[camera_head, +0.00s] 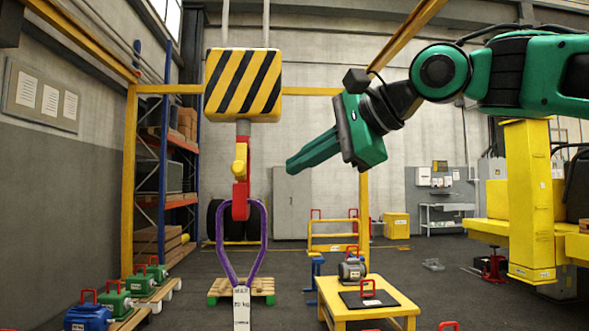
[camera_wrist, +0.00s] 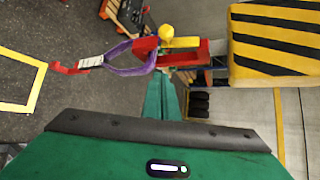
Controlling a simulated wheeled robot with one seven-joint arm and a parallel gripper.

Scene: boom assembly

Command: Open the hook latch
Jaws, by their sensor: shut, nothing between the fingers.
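The red crane hook (camera_head: 240,201) hangs below a yellow and black striped block (camera_head: 243,85). A yellow latch part (camera_head: 240,160) sits on the hook's upper part; in the wrist view the latch shows as a yellow knob (camera_wrist: 166,34) beside the red hook (camera_wrist: 186,53). A purple sling (camera_head: 226,262) hangs from the hook, with a white tag (camera_head: 241,308) below. My green gripper (camera_head: 290,167) is shut and empty, to the right of the latch and apart from it in the head view. In the wrist view my fingers (camera_wrist: 163,78) point toward the hook area.
A yellow table (camera_head: 385,307) with a grey motor (camera_head: 352,270) stands at the lower right. Green and blue motors (camera_head: 113,300) line a bench at the lower left. A yellow frame (camera_head: 129,180) stands behind the hook. The air between gripper and hook looks clear.

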